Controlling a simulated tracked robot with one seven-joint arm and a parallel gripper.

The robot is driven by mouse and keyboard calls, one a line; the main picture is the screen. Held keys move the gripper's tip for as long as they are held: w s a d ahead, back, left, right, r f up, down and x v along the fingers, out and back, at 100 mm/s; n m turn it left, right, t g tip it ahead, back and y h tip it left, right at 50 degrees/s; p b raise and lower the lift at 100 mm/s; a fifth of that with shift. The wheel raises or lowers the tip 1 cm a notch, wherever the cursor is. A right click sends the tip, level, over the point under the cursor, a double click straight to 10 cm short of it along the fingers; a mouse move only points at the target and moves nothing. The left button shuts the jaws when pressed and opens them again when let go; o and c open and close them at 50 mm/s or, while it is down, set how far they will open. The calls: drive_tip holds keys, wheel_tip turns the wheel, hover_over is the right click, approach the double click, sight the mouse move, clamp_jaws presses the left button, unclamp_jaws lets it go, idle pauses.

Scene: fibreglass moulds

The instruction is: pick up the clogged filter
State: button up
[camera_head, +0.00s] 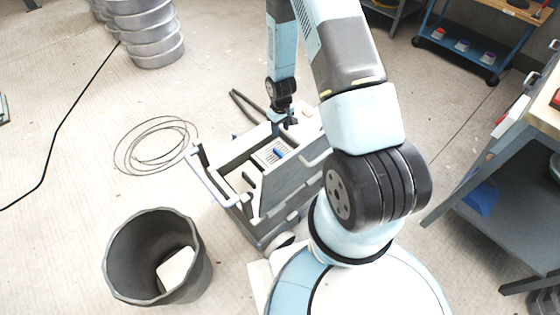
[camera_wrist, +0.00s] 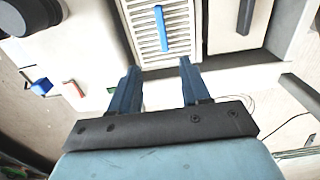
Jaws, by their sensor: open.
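The filter is a pale slatted panel (camera_wrist: 147,42) with a blue grip bar along its middle, seen at the top centre of the wrist view. In the head view the filter (camera_head: 266,157) sits in a recess in the top of a grey and white wheeled machine (camera_head: 290,190). My gripper (camera_wrist: 158,72) is open and empty. Its two dark blue fingers point toward the near end of the filter, with the blue bar lying roughly between their lines. In the head view my gripper (camera_head: 287,122) hangs just behind the filter. How dirty the filter is cannot be told.
A dark bin (camera_head: 125,255) with a white block inside stands at the lower left. A coil of thin cable (camera_head: 155,146) lies on the floor left of the machine. A blue cart (camera_head: 470,50) and a grey workbench (camera_head: 500,170) stand on the right. Floor between is clear.

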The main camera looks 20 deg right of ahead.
sight(281, 153)
drive_tip(key=shift+s+a+f, duration=0.1)
drive_tip(key=shift+s+f, duration=0.05)
drive_tip(key=shift+f, duration=3.65)
drive_tip(key=shift+s+f, duration=0.15)
drive_tip(key=shift+f, duration=3.65)
drive_tip(key=shift+c, duration=0.5)
clamp_jaws()
